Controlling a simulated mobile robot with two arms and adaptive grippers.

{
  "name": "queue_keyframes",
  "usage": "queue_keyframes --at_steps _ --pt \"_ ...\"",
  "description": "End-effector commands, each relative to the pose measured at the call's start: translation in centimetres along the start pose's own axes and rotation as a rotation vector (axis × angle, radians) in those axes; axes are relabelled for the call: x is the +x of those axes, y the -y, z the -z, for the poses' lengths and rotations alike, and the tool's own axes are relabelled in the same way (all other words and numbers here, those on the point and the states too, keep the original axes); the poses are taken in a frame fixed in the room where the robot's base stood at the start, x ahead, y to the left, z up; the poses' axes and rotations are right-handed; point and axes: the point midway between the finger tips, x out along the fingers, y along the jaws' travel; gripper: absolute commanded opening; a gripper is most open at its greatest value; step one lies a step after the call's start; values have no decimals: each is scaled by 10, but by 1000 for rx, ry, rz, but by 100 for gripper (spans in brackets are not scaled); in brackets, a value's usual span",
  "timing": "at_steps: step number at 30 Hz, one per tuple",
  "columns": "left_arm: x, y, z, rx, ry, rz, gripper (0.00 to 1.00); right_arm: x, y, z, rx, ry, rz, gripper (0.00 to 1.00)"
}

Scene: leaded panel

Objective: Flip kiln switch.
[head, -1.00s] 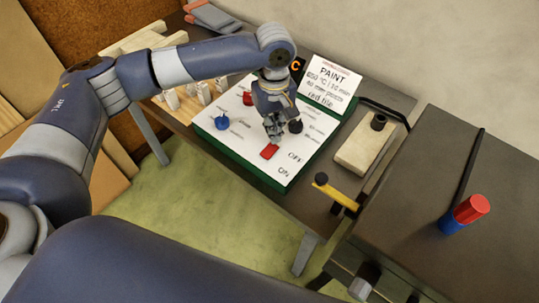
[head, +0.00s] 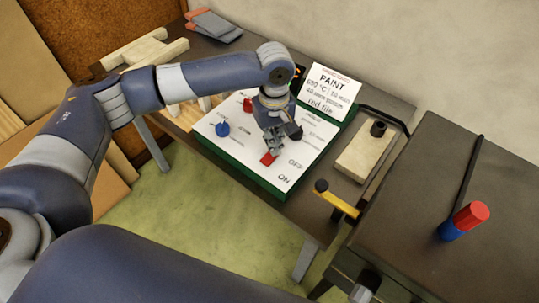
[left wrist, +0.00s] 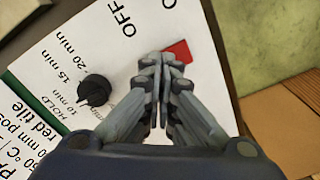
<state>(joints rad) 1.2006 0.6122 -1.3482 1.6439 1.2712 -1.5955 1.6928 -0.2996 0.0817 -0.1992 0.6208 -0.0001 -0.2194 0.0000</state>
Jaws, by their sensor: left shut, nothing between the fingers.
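The kiln switch is a red rocker (head: 268,159) on the white top of a control box (head: 240,165) with green sides, near the printed words OFF and ON. It also shows in the left wrist view (left wrist: 180,50), partly covered by my fingers. My left gripper (head: 273,150) is shut and empty, its fingertips right at the switch. I cannot tell whether they touch it or which way the rocker is tilted. A black knob (left wrist: 95,90) with minute marks sits beside the gripper. My right gripper is not in view.
A blue knob (head: 222,129) and a red knob (head: 248,105) are on the same panel. A PAINT card (head: 328,90) stands behind it. To the right are a pale block (head: 365,150), a yellow handle (head: 337,200) and a red-and-blue cylinder (head: 463,221) on a dark box.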

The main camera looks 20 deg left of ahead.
Motion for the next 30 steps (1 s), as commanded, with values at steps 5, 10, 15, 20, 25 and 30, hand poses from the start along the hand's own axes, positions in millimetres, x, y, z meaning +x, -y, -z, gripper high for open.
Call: queue_keyframes --at_steps 5,10,15,20,25,30 --pt "0 0 0 0 0 0 0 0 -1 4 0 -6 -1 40" --pt "0 0 0 0 0 0 0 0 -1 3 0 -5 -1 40" --pt "0 0 0 0 0 0 0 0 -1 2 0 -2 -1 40" --pt "1 0 0 0 0 0 0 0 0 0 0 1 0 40" --pt "4 0 0 0 0 0 0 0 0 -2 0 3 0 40" --pt "6 0 0 0 0 0 0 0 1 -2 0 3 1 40"
